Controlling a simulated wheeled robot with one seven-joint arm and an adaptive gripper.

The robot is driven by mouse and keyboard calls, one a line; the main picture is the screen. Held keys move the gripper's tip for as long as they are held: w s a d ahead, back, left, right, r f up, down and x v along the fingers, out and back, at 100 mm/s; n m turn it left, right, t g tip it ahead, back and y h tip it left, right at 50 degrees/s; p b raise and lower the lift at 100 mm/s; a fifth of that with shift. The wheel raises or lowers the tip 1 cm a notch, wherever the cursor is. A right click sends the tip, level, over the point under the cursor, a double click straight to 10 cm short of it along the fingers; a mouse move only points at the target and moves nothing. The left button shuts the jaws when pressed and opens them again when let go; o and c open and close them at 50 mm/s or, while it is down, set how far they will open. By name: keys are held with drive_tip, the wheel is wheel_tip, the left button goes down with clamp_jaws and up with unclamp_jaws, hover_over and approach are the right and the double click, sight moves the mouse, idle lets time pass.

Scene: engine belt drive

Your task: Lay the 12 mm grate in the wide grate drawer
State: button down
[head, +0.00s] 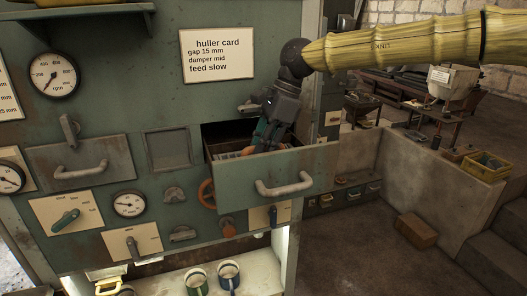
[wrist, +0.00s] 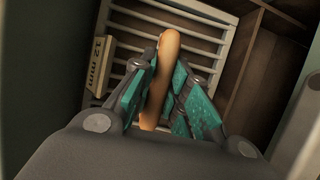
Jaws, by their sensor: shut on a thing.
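The 12 mm grate (wrist: 188,38) is a pale slatted panel with a tan "12 mm" tag (wrist: 97,64) at its left in the wrist view. A rounded tan handle (wrist: 160,75) stands over the slats, between my gripper's teal pads. My gripper (wrist: 158,85) is shut on this handle; the pads hide where it joins the grate. In the head view my gripper (head: 262,135) reaches down into the open drawer (head: 290,170), and only a little of the grate (head: 238,153) shows behind the drawer front. I cannot tell whether the grate touches the drawer floor.
Brown wooden drawer walls and a bare compartment (wrist: 256,65) lie right of the grate. The drawer front has a grey handle (head: 284,187). A huller card (head: 217,55) hangs above. An orange handwheel (head: 207,193) and cups (head: 229,273) are below. Open floor lies to the right.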

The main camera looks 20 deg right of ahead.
drive_tip(key=shift+d, duration=0.1)
drive_tip(key=c, duration=1.7)
unclamp_jaws()
drive_tip(key=shift+c, duration=0.2)
drive_tip(key=o, duration=0.4)
drive_tip(key=shift+c, duration=0.2)
drive_tip(key=shift+d+r, duration=0.15)
drive_tip(key=shift+r, duration=0.3)
drive_tip(key=b+v, duration=0.3)
drive_tip(key=v, duration=0.8)
